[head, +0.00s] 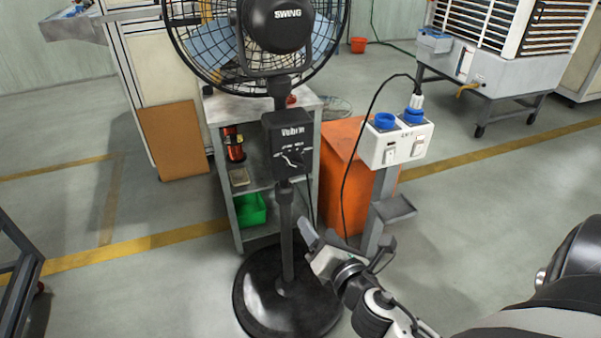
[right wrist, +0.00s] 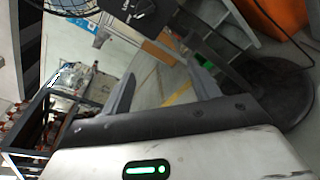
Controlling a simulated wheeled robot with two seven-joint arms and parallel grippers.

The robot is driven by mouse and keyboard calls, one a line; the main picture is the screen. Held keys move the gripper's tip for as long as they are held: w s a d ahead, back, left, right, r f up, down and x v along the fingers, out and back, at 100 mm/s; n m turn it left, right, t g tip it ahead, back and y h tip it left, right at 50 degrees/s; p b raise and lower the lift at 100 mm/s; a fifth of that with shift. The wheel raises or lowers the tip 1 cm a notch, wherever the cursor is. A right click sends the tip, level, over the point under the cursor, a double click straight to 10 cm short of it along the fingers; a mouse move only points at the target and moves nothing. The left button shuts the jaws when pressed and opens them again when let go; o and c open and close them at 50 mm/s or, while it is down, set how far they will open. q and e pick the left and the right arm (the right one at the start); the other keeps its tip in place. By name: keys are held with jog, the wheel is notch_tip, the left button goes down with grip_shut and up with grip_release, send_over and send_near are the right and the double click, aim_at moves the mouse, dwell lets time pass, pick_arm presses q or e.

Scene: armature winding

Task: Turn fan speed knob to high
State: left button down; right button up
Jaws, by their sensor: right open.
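The black pedestal fan (head: 279,25) stands at the centre of the head view. Its control box (head: 278,135) is on the pole below the fan head, with a small knob (head: 291,159) and pale markings on its front. In the right wrist view the box (right wrist: 150,12) is at the top edge, cut off and tilted. My right gripper (head: 346,243) is open and empty, below and to the right of the box, apart from it. Its two fingers (right wrist: 163,88) also show in the right wrist view. The knob's exact setting is too small to tell. My left gripper is not in view.
A shelf cart (head: 222,110) with a green bin (head: 250,209) stands behind the fan. A switch box (head: 395,145) on a post with a hanging black cable, and an orange cabinet (head: 340,180), are right of the pole. The round fan base (head: 262,300) covers the floor below.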

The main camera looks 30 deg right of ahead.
jog(key=w+d+r+n+t, duration=0.1)
jog(key=d+r+n, duration=0.1)
jog(key=n, duration=0.4)
jog(key=n+h, duration=0.1)
jog(key=n, duration=0.1)
send_near(298, 167)
jog(key=shift+t, duration=0.3)
jog(key=x, duration=0.9)
jog(key=shift+w+d+f+p, duration=0.1)
jog(key=shift+w+f+p, duration=0.15)
jog(key=shift+w+p, duration=0.05)
jog(key=c, duration=1)
